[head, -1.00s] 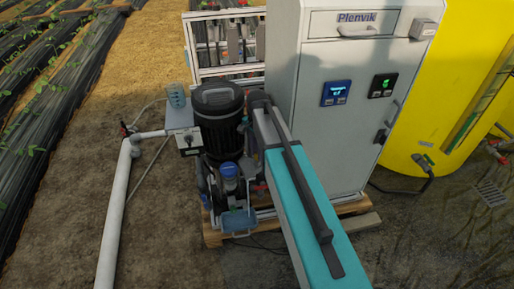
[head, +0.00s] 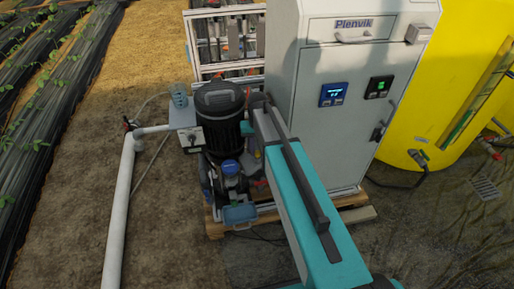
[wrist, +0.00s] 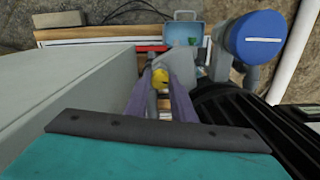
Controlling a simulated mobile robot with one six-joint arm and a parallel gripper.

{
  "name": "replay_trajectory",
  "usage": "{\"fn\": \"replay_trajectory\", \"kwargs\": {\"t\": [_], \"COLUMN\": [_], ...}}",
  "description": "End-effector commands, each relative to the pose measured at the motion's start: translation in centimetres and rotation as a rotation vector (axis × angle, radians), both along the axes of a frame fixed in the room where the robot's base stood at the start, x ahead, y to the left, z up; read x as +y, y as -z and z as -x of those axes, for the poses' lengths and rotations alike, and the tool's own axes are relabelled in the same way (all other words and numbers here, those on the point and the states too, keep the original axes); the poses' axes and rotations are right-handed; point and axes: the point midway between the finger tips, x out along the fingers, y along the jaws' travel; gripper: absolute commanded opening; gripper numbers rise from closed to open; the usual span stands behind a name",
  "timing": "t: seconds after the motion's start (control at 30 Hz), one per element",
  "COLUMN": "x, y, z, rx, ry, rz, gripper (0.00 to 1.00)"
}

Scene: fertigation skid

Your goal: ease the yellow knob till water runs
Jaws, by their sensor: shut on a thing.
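The yellow knob (wrist: 159,78) shows in the wrist view, small and partly covered, between the two purple-grey fingers of my gripper (wrist: 157,80). My gripper is shut on the knob. The fingers reach down a narrow gap between a grey cabinet side and the black pump motor. In the head view my teal arm and the pump hide the knob and the fingers. No running water shows in either view.
The pump motor (head: 220,110) stands left of my arm, and the white Plenvik cabinet (head: 350,140) stands close on the right. A blue tray (head: 240,214) sits low in front, also in the wrist view (wrist: 183,33). A white pipe (head: 119,200) runs along the left.

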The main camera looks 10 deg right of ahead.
Motion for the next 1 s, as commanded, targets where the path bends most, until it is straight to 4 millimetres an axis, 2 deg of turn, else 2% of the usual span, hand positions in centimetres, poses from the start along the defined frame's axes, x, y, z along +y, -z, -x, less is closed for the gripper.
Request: {"fn": "replay_trajectory", "kwargs": {"t": [0.4,0.93,0.97,1.0], "x": [-0.01,-0.01,-0.01,-0.01], "y": [-0.07,-0.03,-0.02,-0.02], "z": [-0.03,-0.05,-0.05,-0.05], "rx": [-0.001,-0.001,-0.001,-0.001], "ry": [-0.22,-0.249,-0.248,-0.248], "rz": [0.0,0.0,0.0,0.0], "gripper": [0.0,0.0,0.28,0.34]}}
